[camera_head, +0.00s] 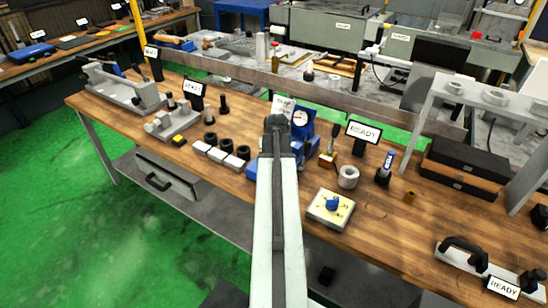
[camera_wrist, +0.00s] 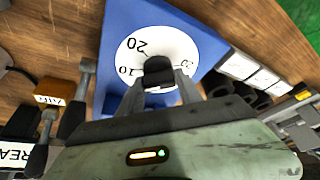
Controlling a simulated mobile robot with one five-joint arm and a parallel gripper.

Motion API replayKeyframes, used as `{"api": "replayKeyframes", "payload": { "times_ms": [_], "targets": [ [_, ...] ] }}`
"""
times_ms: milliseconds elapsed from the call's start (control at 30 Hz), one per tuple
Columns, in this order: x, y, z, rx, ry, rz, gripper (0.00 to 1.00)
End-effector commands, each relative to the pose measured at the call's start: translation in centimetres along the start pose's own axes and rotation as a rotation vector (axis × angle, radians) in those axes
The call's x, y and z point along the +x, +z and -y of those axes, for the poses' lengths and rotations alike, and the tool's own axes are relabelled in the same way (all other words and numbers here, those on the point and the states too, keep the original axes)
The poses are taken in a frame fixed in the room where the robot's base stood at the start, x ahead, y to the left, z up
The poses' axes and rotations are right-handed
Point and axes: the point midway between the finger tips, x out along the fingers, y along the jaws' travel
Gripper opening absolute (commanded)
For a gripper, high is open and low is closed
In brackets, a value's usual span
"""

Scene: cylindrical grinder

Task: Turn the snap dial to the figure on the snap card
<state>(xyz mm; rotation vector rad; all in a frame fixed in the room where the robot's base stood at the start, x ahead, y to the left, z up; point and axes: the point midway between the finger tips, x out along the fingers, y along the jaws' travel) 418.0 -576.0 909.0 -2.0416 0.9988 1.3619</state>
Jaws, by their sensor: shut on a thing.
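In the wrist view, the snap dial is a white round face (camera_wrist: 150,42) on a blue housing (camera_wrist: 205,42). The figures 20 and 10 show on it; the rest is partly covered. My gripper (camera_wrist: 159,84) is shut on the dial's black knob (camera_wrist: 158,68), one finger on each side. In the head view, the blue housing (camera_head: 309,134) stands on the bench, partly hidden behind my arm. A small white card (camera_head: 283,104) stands at it, probably the snap card; its writing is too small to read.
A beige box with a blue knob (camera_head: 332,204) sits right of my arm. Black rings (camera_head: 227,145) and white blocks (camera_head: 217,155) lie to the left. A READY sign (camera_head: 364,131), a grey ring (camera_head: 348,177) and a brass block (camera_head: 327,160) stand to the right.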

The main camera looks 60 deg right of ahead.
Motion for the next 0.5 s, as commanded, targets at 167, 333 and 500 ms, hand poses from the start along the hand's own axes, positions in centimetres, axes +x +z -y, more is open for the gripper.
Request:
{"api": "replayKeyframes", "payload": {
  "times_ms": [167,333,500],
  "targets": [
    [0.01,0.02,-0.01,0.075,0.032,0.001,0.01],
    [0.02,0.03,0.01,0.116,0.048,0.002,0.01],
    [0.02,0.04,-0.01,0.132,0.055,0.002,0.01]
  ]
}}
